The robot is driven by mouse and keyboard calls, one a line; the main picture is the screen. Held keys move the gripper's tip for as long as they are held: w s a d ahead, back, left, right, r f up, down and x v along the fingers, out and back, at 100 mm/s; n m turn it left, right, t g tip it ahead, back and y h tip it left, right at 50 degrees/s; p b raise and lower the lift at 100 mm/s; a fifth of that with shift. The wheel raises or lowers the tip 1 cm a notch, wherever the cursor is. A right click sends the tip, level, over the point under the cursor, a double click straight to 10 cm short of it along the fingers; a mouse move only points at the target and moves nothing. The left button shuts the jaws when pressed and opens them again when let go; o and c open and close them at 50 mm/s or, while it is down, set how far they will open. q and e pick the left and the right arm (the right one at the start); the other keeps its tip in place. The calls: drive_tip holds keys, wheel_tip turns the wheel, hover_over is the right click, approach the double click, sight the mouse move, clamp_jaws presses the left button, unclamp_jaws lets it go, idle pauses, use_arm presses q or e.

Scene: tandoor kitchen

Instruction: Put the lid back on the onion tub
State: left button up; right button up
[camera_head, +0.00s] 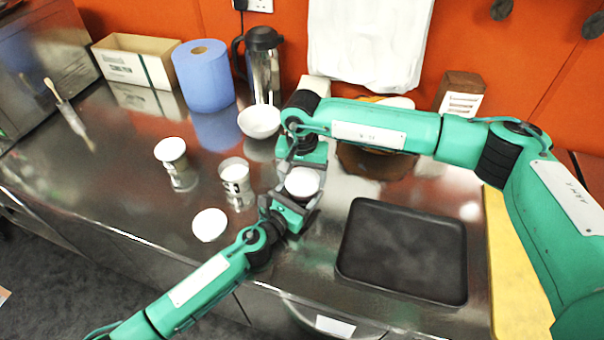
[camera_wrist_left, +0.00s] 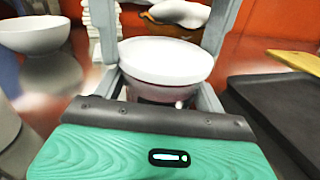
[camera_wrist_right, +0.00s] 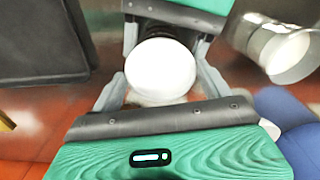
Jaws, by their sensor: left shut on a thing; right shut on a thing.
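The onion tub (camera_wrist_left: 150,93) is pinkish, stands upright between the two fingers of my left gripper (camera_head: 294,204) and is mostly hidden in the head view. My left gripper is shut on this tub. A round white lid (camera_head: 302,182) is over the tub's mouth; it also shows in the left wrist view (camera_wrist_left: 165,60) and the right wrist view (camera_wrist_right: 160,70). My right gripper (camera_head: 303,166) comes from the far side and is shut on the lid, a finger on each side. I cannot tell whether the lid is fully seated.
Left of the grippers stand two metal tubs with white tops (camera_head: 236,174) (camera_head: 171,150). A white disc (camera_head: 209,224) lies in front of them. A white bowl (camera_head: 259,121) is behind, and a black tray (camera_head: 405,250) lies to the right. The counter's left front is clear.

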drive_tip(key=shift+f, duration=0.55)
drive_tip(key=o, duration=0.9)
drive_tip(key=shift+r, duration=0.15)
wheel_tip(320, 180, up, 12)
use_arm(q)
drive_tip(key=o, duration=1.5)
use_arm(e)
drive_tip(key=shift+f, duration=0.2)
